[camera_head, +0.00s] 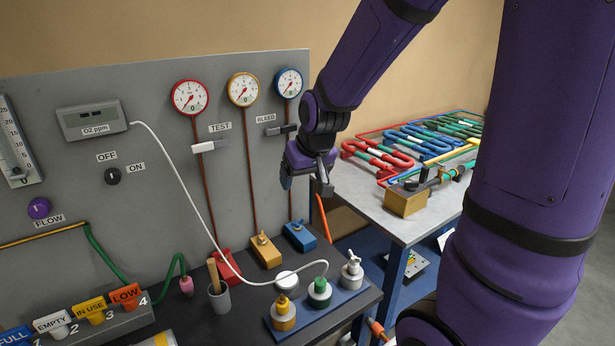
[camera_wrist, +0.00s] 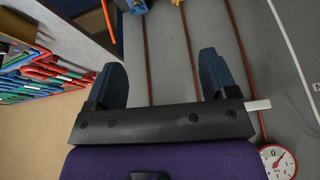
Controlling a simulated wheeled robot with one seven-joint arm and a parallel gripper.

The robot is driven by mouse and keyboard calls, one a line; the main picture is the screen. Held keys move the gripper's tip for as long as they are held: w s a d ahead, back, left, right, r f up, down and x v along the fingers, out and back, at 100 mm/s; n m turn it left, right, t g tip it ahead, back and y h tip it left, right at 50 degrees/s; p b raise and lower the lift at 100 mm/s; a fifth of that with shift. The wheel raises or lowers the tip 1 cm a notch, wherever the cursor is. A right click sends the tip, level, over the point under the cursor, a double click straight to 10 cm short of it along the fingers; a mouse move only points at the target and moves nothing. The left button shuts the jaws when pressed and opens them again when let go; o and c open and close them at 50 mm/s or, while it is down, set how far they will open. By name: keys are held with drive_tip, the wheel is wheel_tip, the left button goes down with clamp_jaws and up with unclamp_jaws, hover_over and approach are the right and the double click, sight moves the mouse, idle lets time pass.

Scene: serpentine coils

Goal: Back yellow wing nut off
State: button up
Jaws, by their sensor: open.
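A yellow block (camera_head: 266,252) with a small yellow wing-shaped piece on top, which looks like the wing nut (camera_head: 262,238), stands at the foot of the grey panel, between a red block (camera_head: 226,265) and a blue block (camera_head: 299,237). Its thread is too small to make out. My gripper (camera_head: 306,180) is up in front of the panel's right end, above and apart from the blocks. In the wrist view my gripper (camera_wrist: 160,68) has its two dark blue fingers wide apart with nothing between them. A bit of yellow (camera_wrist: 175,2) shows at that view's top edge.
The grey panel (camera_head: 150,195) carries gauges, TEST and BLEED levers and hanging brown tubes. A white tube loops over bottles on a blue tray (camera_head: 315,320). A cup (camera_head: 219,300) stands left of it. At right, a table (camera_head: 365,205) holds coloured coils and a gold box (camera_head: 405,200).

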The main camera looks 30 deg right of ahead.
drive_tip(key=shift+c, duration=0.4)
drive_tip(key=shift+w, duration=0.1)
drive_tip(key=c, duration=0.3)
drive_tip(key=shift+w+f, duration=0.15)
drive_tip(key=shift+w, duration=0.15)
drive_tip(key=c, duration=0.4)
drive_tip(key=w+f+g, duration=0.1)
drive_tip(key=w+f, duration=0.1)
drive_tip(key=w, duration=0.1)
drive_tip(key=w+a+f+m, duration=0.1)
drive_tip(key=w+f, duration=0.1)
drive_tip(key=w, duration=0.1)
drive_tip(key=w+a+f+m+g, duration=0.1)
drive_tip(key=w+f, duration=0.2)
drive_tip(key=shift+w+a+f+g, duration=0.1)
drive_tip(key=shift+w+a+g, duration=0.05)
drive_tip(key=shift+w+g, duration=0.15)
drive_tip(key=shift+c, duration=0.5)
drive_tip(key=m+g, duration=0.2)
approach(261, 239)
wheel_tip(261, 239, down, 9)
drive_tip(key=shift+f, duration=0.1)
clamp_jaws()
